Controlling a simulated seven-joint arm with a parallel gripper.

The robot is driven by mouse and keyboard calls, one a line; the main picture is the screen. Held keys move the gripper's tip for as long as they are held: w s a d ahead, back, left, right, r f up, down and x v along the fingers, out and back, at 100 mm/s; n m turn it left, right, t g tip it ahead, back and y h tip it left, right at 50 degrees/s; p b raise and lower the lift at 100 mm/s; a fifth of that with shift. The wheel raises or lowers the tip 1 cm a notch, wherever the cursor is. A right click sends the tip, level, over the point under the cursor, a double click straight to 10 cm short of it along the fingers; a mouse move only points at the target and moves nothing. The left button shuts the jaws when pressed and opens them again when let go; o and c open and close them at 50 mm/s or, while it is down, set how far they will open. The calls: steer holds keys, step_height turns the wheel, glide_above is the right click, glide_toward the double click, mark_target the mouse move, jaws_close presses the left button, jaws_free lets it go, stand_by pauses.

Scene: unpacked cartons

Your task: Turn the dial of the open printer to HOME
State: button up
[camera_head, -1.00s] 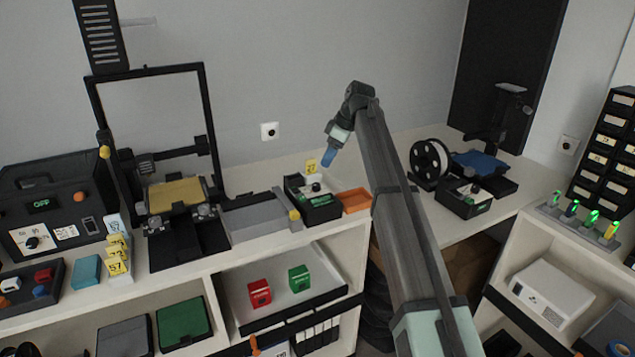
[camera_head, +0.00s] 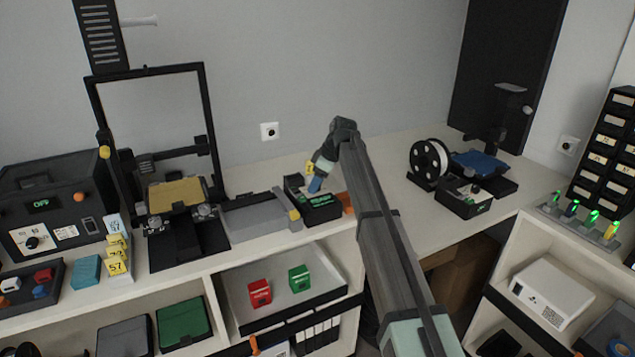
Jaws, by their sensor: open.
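The open-frame printer (camera_head: 88,95) stands on the left bench with a tan bed. A black control box (camera_head: 324,212) with a green display sits to its right, at the far end of a grey block. My gripper (camera_head: 315,186) is over this box, its blue fingertips close above the box top. I cannot tell whether they touch it. The box's dial is hidden behind the gripper. The jaws are open and I see nothing between them. A second, smaller printer (camera_head: 480,160) with a blue bed stands at the back right, with its own control box (camera_head: 461,198) in front.
A white spool (camera_head: 429,160) stands beside the smaller printer. A black enclosure (camera_head: 50,205) with a knob and a display reading OFF is at far left. An orange tray (camera_head: 347,203) is mostly behind my arm. The bench between arm and spool is clear.

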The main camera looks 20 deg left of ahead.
steer(key=shift+c, duration=0.4)
jaws_close()
steer(key=m+t, duration=0.1)
steer(key=m, duration=0.2)
steer(key=shift+s+m, duration=0.15)
steer(key=shift+m, duration=0.25)
steer(key=m+t+h, duration=0.1)
steer(key=m+t, duration=0.1)
steer(key=m, duration=0.3)
steer(key=shift+s, duration=0.1)
steer(key=m+h, duration=0.1)
steer(key=m, duration=0.1)
steer(key=m+t, duration=0.1)
steer(key=m, duration=0.2)
steer(key=shift+a+h, duration=0.15)
steer(key=shift+h, duration=0.25)
steer(key=shift+m+h, duration=0.7)
steer(key=shift+m, duration=1.2)
